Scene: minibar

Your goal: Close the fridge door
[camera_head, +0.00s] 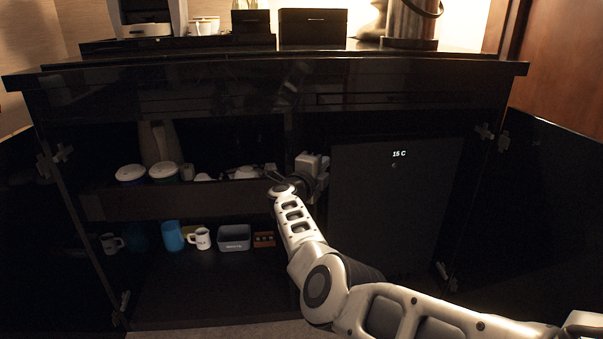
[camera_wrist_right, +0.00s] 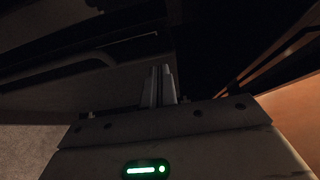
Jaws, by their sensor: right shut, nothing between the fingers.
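The fridge (camera_head: 395,215) is in the right bay of the dark minibar cabinet. Its black front panel shows a "15 C" display and looks about flush with the bay, though the darkness hides any small gap at its edges. My right gripper (camera_head: 312,168) is at the fridge's left edge, by the divider between the bays. In the right wrist view its two fingers (camera_wrist_right: 160,72) are close together and empty, beside a dark panel. I cannot tell whether they touch the fridge. My left gripper is not in view.
Cabinet doors stand open at the left (camera_head: 30,220) and right (camera_head: 545,215). The left bay holds lidded jars (camera_head: 131,174), a blue cup (camera_head: 172,236), white mugs (camera_head: 200,238) and a grey box (camera_head: 234,238). A kettle (camera_head: 410,20) stands on the countertop (camera_head: 280,66).

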